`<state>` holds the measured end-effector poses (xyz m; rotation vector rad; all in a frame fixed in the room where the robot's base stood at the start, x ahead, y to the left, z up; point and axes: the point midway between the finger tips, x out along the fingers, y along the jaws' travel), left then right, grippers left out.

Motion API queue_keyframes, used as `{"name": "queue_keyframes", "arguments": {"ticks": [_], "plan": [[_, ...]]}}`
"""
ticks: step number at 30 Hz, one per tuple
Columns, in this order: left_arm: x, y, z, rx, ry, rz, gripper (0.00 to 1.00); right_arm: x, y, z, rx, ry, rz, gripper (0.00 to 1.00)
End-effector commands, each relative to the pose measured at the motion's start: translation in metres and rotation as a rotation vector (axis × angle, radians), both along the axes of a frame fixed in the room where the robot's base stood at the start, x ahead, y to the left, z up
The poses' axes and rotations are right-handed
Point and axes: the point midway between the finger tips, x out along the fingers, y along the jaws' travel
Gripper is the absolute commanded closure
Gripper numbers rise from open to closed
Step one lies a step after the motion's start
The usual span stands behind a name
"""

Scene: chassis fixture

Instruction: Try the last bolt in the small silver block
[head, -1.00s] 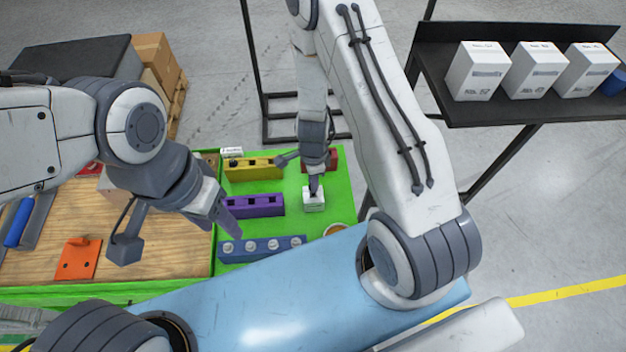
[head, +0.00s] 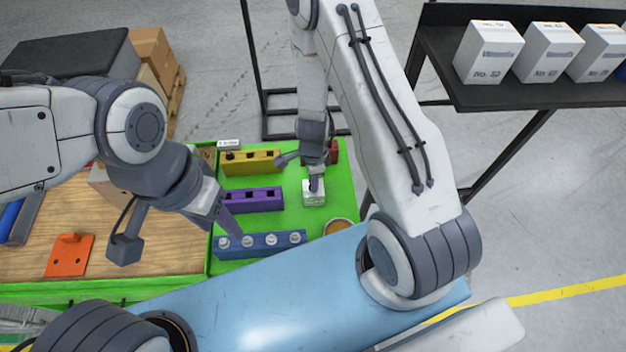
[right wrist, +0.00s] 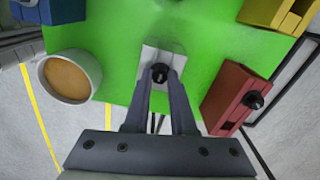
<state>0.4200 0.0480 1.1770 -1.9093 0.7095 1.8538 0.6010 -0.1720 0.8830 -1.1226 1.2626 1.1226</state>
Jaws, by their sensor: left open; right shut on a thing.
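The small silver block (head: 314,198) stands on the green mat (head: 290,218). It also shows in the right wrist view (right wrist: 148,58). My right gripper (head: 315,184) points down at the top of this block. In the right wrist view, its fingertips (right wrist: 160,80) are shut on a black bolt (right wrist: 160,71) over the block's top. The fingers and the bolt's head hide its lower end, so I cannot tell how deep it sits. My left gripper (head: 232,230) is open and empty, above the left end of the blue block (head: 285,243).
A yellow block (head: 250,157), a purple block (head: 235,203) and a red block (right wrist: 228,92) with a black bolt stand around. A cup (right wrist: 62,92) with brown contents is near the silver block. An orange part (head: 69,262) lies on the wooden board. White boxes (head: 489,55) stand on a shelf.

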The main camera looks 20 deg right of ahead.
Motion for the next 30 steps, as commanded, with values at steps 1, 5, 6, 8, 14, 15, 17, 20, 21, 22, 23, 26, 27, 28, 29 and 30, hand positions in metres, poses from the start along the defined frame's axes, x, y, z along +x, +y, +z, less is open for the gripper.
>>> {"name": "queue_keyframes", "arguments": {"ticks": [1, 5, 6, 8, 14, 15, 17, 20, 21, 22, 23, 26, 27, 28, 29, 30], "plan": [[0.000, 0.000, -0.001, 0.000, 0.000, 0.000, 0.50, 0.000, 0.000, -0.001, 0.000, 0.000, 0.000, 1.00], [0.000, 0.000, 0.000, 0.000, 0.000, 0.000, 0.50, 0.000, 0.000, 0.000, 0.000, 0.000, 0.000, 1.00], [0.000, 0.000, 0.000, 0.000, 0.000, 0.000, 0.50, 0.000, 0.000, 0.000, 0.000, 0.000, 0.000, 1.00], [0.000, 0.000, 0.000, 0.000, 0.000, 0.000, 0.50, 0.000, 0.000, 0.000, 0.000, 0.000, 0.000, 0.61], [0.000, 0.000, 0.000, 0.000, 0.000, 0.000, 0.50, 0.000, 0.000, 0.000, 0.000, 0.000, 0.000, 0.42], [0.000, 0.000, 0.000, 0.000, 0.000, 0.000, 0.50, 0.000, 0.000, 0.000, 0.000, 0.000, 0.000, 0.42], [0.000, 0.000, 0.000, 0.000, 0.000, 0.000, 0.50, 0.000, 0.000, 0.000, 0.000, 0.000, 0.000, 0.42], [0.000, 0.000, 0.002, 0.000, 0.000, 0.000, 0.50, 0.000, 0.000, 0.002, 0.000, 0.000, 0.000, 0.42], [0.000, 0.000, 0.004, 0.000, 0.000, 0.000, 0.50, 0.000, 0.000, 0.004, 0.000, 0.000, 0.000, 0.42], [0.000, 0.000, 0.006, 0.000, 0.000, 0.000, 0.50, 0.000, 0.000, 0.006, 0.000, 0.000, 0.000, 0.42], [0.000, 0.000, 0.008, 0.000, 0.000, 0.000, 0.50, 0.000, 0.000, 0.008, 0.000, 0.000, 0.000, 0.42], [0.000, 0.000, 0.019, 0.000, 0.000, 0.000, 0.50, 0.000, 0.000, 0.019, 0.000, 0.000, -0.001, 0.42], [0.000, 0.000, 0.023, 0.000, 0.000, 0.000, 0.50, 0.000, 0.000, 0.023, 0.000, 0.000, -0.001, 0.42], [0.000, 0.000, 0.027, 0.000, 0.000, 0.000, 0.50, 0.000, 0.000, 0.027, 0.000, 0.000, -0.001, 0.42], [0.000, 0.000, 0.030, 0.000, 0.000, 0.000, 0.50, 0.000, 0.000, 0.030, 0.000, 0.000, -0.001, 0.42], [0.000, 0.000, 0.034, 0.000, 0.000, 0.000, 0.50, 0.000, 0.000, 0.034, 0.000, 0.000, -0.001, 0.42]]}}
